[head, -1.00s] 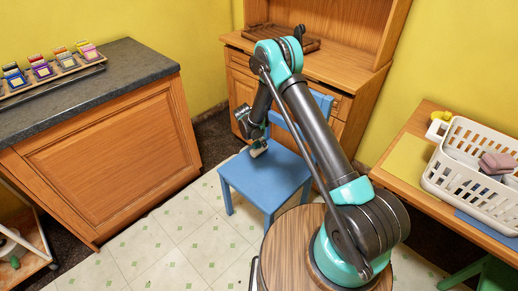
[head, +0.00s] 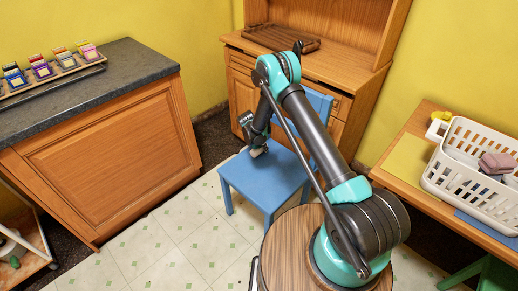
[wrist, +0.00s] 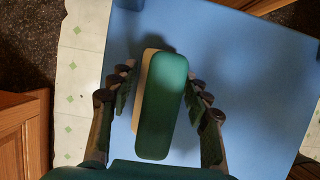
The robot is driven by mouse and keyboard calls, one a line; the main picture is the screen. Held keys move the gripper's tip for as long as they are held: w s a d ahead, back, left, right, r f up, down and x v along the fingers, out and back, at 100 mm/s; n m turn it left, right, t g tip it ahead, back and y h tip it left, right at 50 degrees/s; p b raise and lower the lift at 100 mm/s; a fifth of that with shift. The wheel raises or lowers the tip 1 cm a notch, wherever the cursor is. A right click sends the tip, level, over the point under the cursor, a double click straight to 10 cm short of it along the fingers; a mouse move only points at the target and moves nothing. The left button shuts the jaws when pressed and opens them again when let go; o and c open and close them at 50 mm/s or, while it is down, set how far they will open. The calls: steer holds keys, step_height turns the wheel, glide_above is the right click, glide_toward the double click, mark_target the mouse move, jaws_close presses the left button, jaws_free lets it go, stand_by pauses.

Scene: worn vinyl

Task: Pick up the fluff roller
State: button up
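The thing that looks like the fluff roller (wrist: 164,105) is a rounded green block with a beige strip along its left side. It sits on the seat of the blue chair (head: 278,184). In the wrist view my gripper (wrist: 158,72) is open, with one finger on each side of the block. A gap shows at the left finger; the right fingertip is very close, and I cannot tell if it touches. In the head view my gripper (head: 257,147) is low over the back of the seat, with a small beige part of the roller (head: 259,153) under it.
A grey-topped counter (head: 90,82) with a rack of coloured pieces stands left. A wooden hutch (head: 345,66) is behind the chair. A desk at right holds a white basket (head: 455,180). The tiled floor (head: 170,235) in front is clear.

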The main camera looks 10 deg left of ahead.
steer(key=c, duration=0.8)
steer(key=shift+c, duration=0.2)
